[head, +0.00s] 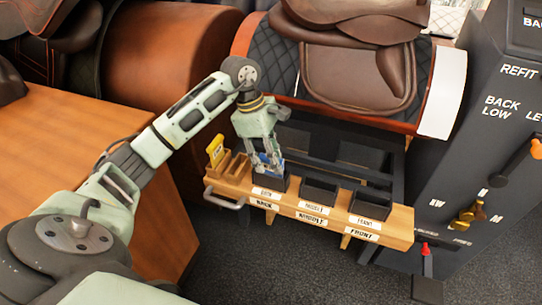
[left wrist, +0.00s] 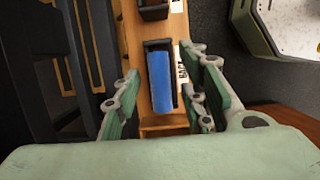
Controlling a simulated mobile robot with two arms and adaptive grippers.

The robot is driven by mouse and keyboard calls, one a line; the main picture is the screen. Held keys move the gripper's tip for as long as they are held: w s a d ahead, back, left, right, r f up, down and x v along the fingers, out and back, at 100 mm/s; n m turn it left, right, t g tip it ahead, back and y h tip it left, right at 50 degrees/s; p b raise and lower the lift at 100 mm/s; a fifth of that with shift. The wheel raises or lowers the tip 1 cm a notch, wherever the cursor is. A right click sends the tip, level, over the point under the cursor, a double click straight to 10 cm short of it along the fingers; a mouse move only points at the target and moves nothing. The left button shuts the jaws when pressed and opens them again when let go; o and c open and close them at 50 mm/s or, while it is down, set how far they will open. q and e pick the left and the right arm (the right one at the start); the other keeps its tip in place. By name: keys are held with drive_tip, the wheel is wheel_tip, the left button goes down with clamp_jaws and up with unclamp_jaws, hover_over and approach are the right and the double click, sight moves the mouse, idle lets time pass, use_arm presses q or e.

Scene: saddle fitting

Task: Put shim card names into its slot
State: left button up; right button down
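A yellow card (head: 216,149) stands upright in a wooden holder at the left end of the wooden shelf (head: 232,187); its writing is too small to read. An empty-looking wooden slot (head: 238,166) is beside it. My left gripper (head: 266,163) points down over the black bin labelled BACK. In the left wrist view its fingers (left wrist: 162,105) are open, apart on either side of a blue pad (left wrist: 160,82) in that bin. The blue pad also shows behind the fingers in the head view (head: 259,160). I cannot tell whether a finger touches it. My right gripper is out of view.
Two more black bins, MIDDLE (head: 320,190) and FRONT (head: 370,205), stand to the right on the shelf. A metal handle (head: 224,201) juts from its left end. A brown saddle (head: 355,75) is behind. A dark panel with levers (head: 480,160) stands at right.

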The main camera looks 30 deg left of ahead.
use_arm(q)
drive_tip(key=v, duration=1.2)
drive_tip(key=shift+a, duration=0.1)
